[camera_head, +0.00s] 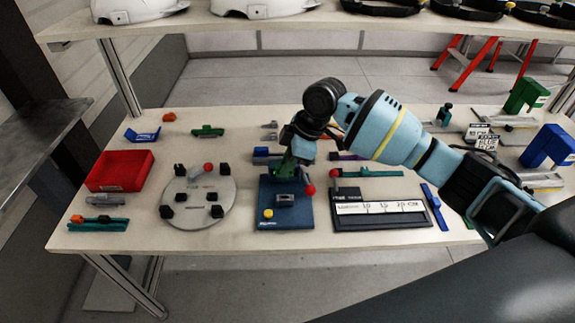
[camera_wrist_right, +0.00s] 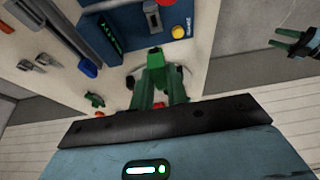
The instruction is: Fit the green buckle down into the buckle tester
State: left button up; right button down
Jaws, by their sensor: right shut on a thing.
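The buckle tester (camera_head: 292,222) is a dark blue board with a raised blue block at its back, a small metal part, a yellow button and a red ball knob. In the right wrist view its board (camera_wrist_right: 170,35) is at the top. My right gripper (camera_head: 291,166) is over the back of the tester. It is shut on the green buckle (camera_wrist_right: 156,62), which shows between its green fingers; the arm mostly hides it in the head view. I cannot tell whether the buckle touches the tester. My left gripper (camera_wrist_right: 291,42) is open and empty, off the table edge.
A round grey plate with black blocks (camera_head: 200,200) stands left of the tester, with a red tray (camera_head: 120,171) beyond it. A scale board (camera_head: 380,210) stands close on the right. Small parts lie behind. Bare tabletop (camera_head: 240,225) separates the plate and tester.

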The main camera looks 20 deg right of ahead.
aim_at(291, 174)
pick_arm(q)
jog(key=shift+s, duration=0.1)
jog(key=shift+w+r, duration=0.1)
jog(key=shift+w, duration=0.1)
pick_arm(e)
jog(key=shift+w, duration=0.1)
pick_arm(q)
jog(key=shift+d+r, duration=0.1)
pick_arm(e)
jog(key=shift+f+b, duration=0.45)
jog(key=shift+f, duration=2.05)
pick_arm(q)
jog(key=shift+s+f, duration=0.7)
jog(key=shift+f, duration=0.2)
pick_arm(e)
jog(key=shift+f, duration=0.5)
pick_arm(q)
jog(key=shift+w+d+r, duration=0.1)
jog(key=shift+w+r, duration=0.1)
jog(key=shift+r, duration=0.05)
jog(key=shift+w+r, duration=0.25)
jog(key=shift+r, duration=0.1)
jog(key=shift+s+f, duration=0.55)
jog(key=shift+f, duration=0.15)
pick_arm(e)
jog(key=shift+f, duration=1.6)
